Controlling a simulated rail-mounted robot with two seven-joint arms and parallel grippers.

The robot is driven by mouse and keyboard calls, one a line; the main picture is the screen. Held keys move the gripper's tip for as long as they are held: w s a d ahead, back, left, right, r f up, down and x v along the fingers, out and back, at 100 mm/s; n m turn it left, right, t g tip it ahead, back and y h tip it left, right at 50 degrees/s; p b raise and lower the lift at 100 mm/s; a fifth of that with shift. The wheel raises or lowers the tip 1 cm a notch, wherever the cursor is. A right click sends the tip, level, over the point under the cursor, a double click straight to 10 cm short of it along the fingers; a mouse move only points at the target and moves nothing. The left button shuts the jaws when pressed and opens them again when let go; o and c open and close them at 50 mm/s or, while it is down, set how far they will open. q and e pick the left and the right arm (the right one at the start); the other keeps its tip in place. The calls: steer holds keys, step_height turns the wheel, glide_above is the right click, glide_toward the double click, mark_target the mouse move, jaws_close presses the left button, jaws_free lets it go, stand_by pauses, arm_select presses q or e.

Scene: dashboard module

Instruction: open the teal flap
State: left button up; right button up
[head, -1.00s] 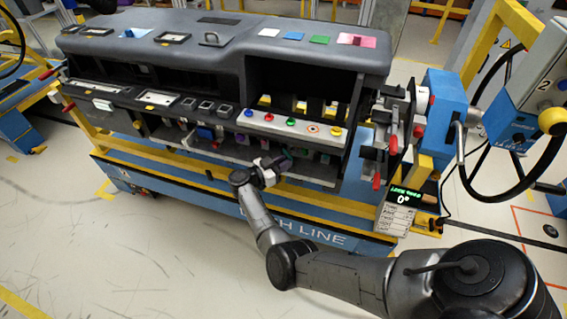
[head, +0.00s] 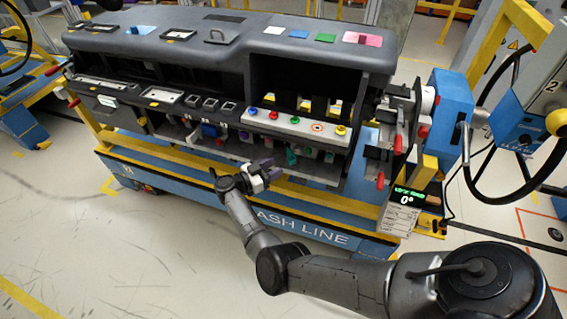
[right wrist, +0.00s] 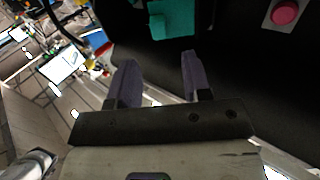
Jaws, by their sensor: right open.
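The teal flap (head: 291,156) hangs in the lower row of small coloured parts under the dashboard module, just right of my right gripper. In the right wrist view, a teal panel (right wrist: 172,18) shows at the top, cut by the frame edge, beyond my fingertips. My right gripper (head: 266,166) is in front of the lower shelf, apart from the flap. Its two purple-grey fingers stand apart with nothing between them in the right wrist view (right wrist: 159,62). My left gripper is not in view.
A sloped panel (head: 290,124) with several coloured buttons sits above the flap row. A red button (right wrist: 285,12) shows at the top right of the wrist view. A blue-yellow frame rail (head: 310,193) runs below. Red-handled clamps (head: 397,145) stand at the right end.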

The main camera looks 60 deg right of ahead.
steer(key=b+v, duration=0.1)
steer(key=v, duration=0.7)
stand_by(0.5)
